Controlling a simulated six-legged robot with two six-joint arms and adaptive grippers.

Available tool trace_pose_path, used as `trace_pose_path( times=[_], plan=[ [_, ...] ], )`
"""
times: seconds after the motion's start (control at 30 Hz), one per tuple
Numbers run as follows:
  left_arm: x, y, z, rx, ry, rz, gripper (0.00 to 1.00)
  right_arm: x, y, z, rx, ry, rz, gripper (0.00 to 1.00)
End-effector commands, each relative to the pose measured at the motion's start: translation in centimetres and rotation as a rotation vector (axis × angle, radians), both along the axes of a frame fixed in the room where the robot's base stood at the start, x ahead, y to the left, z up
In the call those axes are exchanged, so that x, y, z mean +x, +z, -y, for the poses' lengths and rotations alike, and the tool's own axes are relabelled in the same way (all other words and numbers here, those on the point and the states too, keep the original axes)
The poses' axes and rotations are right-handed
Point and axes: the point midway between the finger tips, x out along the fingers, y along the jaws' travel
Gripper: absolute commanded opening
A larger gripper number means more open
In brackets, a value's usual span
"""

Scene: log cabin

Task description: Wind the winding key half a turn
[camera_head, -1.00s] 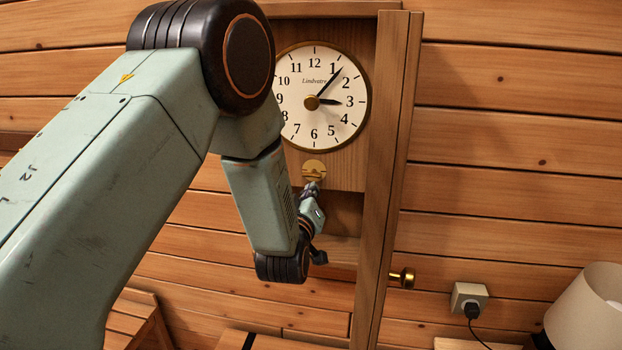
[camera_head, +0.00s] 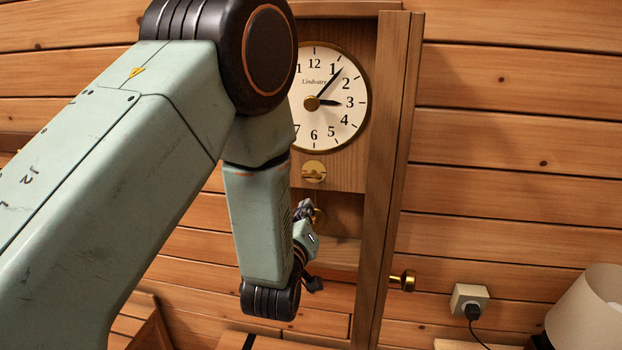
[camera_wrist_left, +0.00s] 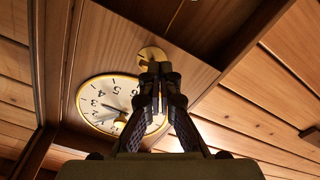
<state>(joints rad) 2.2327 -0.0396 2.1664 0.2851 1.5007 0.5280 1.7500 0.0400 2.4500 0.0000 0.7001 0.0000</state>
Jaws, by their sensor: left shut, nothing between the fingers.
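The brass winding key (camera_head: 314,173) sits on a round brass plate just below the white clock dial (camera_head: 340,105), and its wing looks roughly level. In the left wrist view the brass plate (camera_wrist_left: 150,53) shows just beyond my fingertips, which partly cover it, so the key is hard to make out there. My left gripper (camera_head: 303,209) is below the key and apart from it. In the left wrist view its fingers (camera_wrist_left: 160,78) are together with nothing between them. My right gripper is in neither view.
A socket with plug (camera_head: 469,298) and a lampshade (camera_head: 592,312) are at lower right.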

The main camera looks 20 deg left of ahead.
Motion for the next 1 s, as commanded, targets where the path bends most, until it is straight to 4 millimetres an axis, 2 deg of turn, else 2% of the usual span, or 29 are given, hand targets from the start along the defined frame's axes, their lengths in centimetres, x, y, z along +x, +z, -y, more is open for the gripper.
trace_pose_path(
  times=[0.17,0.33,1.0],
  plan=[
    [0.1,0.1,-0.1,-0.002,0.003,0.005,0.00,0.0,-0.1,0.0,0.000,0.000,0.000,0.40],
    [-0.2,0.3,-1.4,0.025,0.027,0.002,0.00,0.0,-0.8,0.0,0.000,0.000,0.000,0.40],
    [-1.2,0.4,-2.4,0.792,0.020,-0.210,0.00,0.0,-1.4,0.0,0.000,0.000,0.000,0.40]
  ],
)
